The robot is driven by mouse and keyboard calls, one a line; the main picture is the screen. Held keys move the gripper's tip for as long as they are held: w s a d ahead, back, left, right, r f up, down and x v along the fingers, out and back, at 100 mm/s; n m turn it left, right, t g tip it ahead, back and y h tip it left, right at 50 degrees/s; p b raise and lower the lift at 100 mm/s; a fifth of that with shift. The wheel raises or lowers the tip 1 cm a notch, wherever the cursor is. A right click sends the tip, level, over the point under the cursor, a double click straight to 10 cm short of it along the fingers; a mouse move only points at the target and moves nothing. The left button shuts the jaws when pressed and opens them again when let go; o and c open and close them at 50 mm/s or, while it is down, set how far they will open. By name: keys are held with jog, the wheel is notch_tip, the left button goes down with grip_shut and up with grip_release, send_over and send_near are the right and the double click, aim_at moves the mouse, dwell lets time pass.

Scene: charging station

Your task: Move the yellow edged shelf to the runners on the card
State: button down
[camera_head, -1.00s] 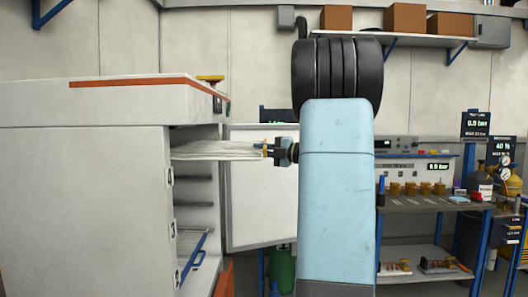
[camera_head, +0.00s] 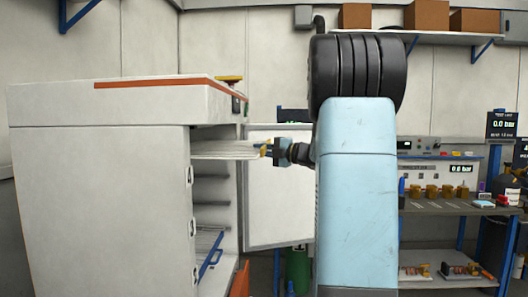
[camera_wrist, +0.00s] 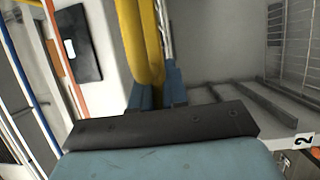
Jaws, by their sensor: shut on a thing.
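The yellow edged shelf (camera_head: 225,150) is a pale, flat rack at the upper opening of the white cabinet (camera_head: 95,200). It lies about level, and its yellow front edge sticks out to the right of the opening. My gripper (camera_head: 268,150) is shut on that edge. In the wrist view the yellow edge (camera_wrist: 138,40) runs up between my blue fingertips (camera_wrist: 158,90). The shelf's far end is hidden behind the cabinet wall, so I cannot tell how it sits on runners. Lower runners (camera_head: 210,177) show inside. I cannot make out the card.
A blue edged shelf (camera_head: 209,250) sits low in the cabinet. The open white door (camera_head: 278,190) stands behind my gripper. A number 2 label (camera_wrist: 304,140) is on the cabinet edge. A workbench (camera_head: 455,207) with small parts stands at the right.

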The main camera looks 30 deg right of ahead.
jog(key=shift+w+a, duration=2.1)
jog(key=shift+a, duration=1.1)
jog(key=shift+w+a, duration=2.15)
jog(key=shift+a, duration=1)
jog(key=shift+w+a, duration=2.1)
jog(key=shift+a, duration=1.1)
jog(key=shift+f, duration=1.55)
jog(key=c, duration=1.1)
grip_release()
jog(key=v, duration=1.3)
jog(key=shift+s+d, duration=0.25)
jog(key=shift+s, duration=0.05)
jog(key=shift+d, duration=0.1)
